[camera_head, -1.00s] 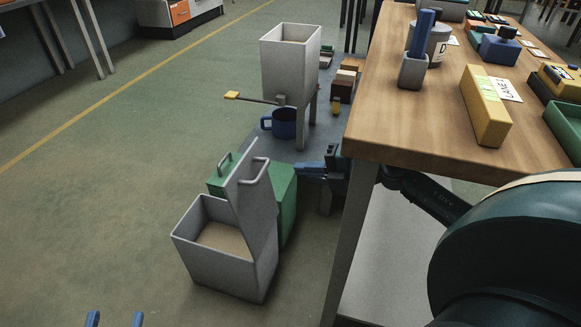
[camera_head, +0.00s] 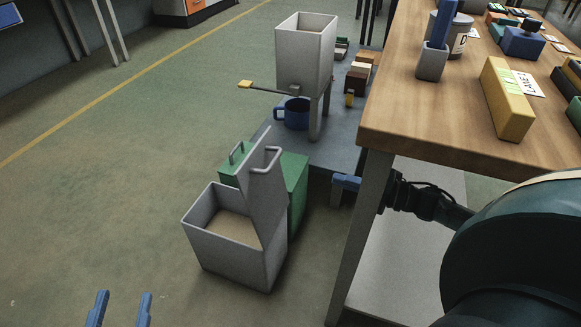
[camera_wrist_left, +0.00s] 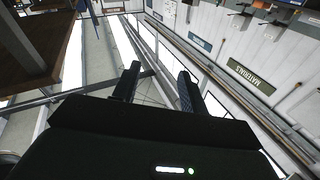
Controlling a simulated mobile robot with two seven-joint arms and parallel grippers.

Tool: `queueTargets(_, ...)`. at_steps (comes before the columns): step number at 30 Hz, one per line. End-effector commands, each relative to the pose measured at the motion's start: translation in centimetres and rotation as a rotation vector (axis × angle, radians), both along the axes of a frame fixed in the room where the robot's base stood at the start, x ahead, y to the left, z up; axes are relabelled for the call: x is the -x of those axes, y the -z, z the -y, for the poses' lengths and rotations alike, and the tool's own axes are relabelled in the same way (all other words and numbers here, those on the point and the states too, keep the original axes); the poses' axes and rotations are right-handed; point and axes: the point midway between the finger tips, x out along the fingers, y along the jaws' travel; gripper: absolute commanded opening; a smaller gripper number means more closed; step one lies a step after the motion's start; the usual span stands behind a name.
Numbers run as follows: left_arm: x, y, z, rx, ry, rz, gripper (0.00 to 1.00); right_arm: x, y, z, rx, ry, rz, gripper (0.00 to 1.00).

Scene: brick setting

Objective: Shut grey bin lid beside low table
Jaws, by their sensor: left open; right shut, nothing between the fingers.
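The grey bin (camera_head: 232,258) stands on the floor left of the wooden table, with its top open and a tan inside showing. Its grey lid (camera_head: 264,200) stands raised, roughly upright, along the bin's right side, with a handle at its top. My left gripper (camera_head: 120,308) is open and empty at the bottom left, with only its blue fingers showing. Its fingers also show apart in the left wrist view (camera_wrist_left: 157,86), where no bin is visible. My right gripper (camera_head: 345,182) is shut and empty beside the wooden table's leg, right of the lid and apart from it.
A green box (camera_head: 292,178) stands right behind the lid. The low grey table (camera_head: 335,153) behind holds a blue mug (camera_head: 293,113) and a raised grey hopper (camera_head: 305,50). The wooden table (camera_head: 420,110) blocks the right. Floor to the left is clear.

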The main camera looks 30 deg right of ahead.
Motion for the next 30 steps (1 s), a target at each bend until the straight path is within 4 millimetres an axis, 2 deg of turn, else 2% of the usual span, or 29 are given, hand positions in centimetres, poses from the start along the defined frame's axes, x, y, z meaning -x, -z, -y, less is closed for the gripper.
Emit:
queueTargets(4, 0.1, 0.2, 0.1, 0.001, 0.006, 0.007, 0.43, -0.7, 0.2, -0.3, -0.005, 0.009, 0.014, 0.00)
queueTargets(8, 0.0, 0.8, 0.1, 0.007, 0.010, 0.002, 0.43, -2.2, 0.2, -1.6, -0.004, 0.007, 0.017, 0.00)
queueTargets(21, -0.3, 0.2, 0.5, 0.074, 0.031, 0.015, 0.43, -9.0, 0.0, -7.3, -0.004, 0.008, 0.015, 0.00)
queueTargets(30, -0.3, 0.0, 0.7, 0.100, 0.041, 0.015, 0.43, -10.7, -0.1, -8.7, -0.002, 0.010, 0.011, 0.00)
